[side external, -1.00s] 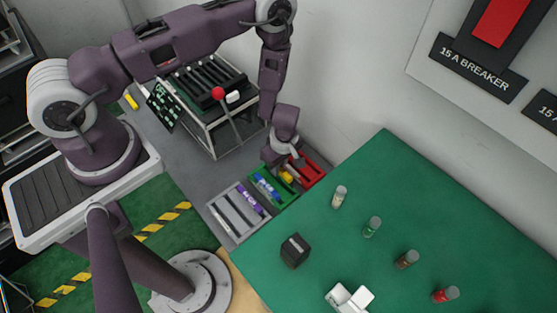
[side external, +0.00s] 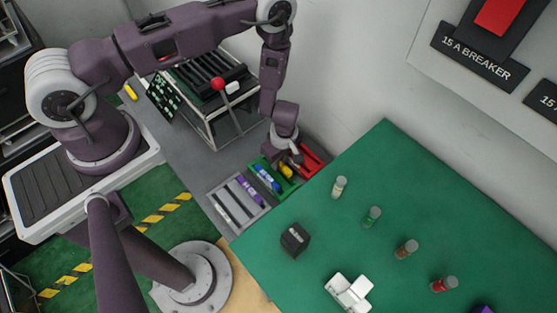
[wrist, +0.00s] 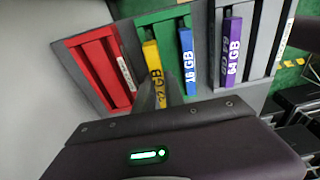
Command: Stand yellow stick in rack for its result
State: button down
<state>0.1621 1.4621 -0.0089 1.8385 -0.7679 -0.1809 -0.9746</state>
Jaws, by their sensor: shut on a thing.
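The yellow stick, marked 32 GB (wrist: 153,68), stands in the left slot of the green rack (wrist: 160,24). My gripper (wrist: 160,95) is shut on its near end, and the fingers hide that part. In the side view, the yellow stick (side external: 286,171) shows below my gripper (side external: 292,160). A blue stick marked 16 GB (wrist: 187,62) is in the green rack's right slot. The grey rack (wrist: 252,50) is on the right with a purple stick marked 64 GB (wrist: 231,52).
The green table (side external: 390,220) lies right of the racks, with several small vials (side external: 373,216), a black block (side external: 295,240) and a white fixture (side external: 349,293). A frame with a red-knobbed lever (side external: 218,84) stands behind. A wall rises close behind the racks.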

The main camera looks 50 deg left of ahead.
jog(key=shift+f, duration=1.2)
dwell(0.4)
jog(key=c, duration=1.3)
grip_release()
jog(key=shift+c, duration=0.2)
jog(key=shift+w, duration=0.2)
jog(key=shift+r, duration=0.35)
notch_tip(320, 180, up, 30)
jog(key=shift+s+r, duration=0.15)
jog(key=shift+s, duration=0.05)
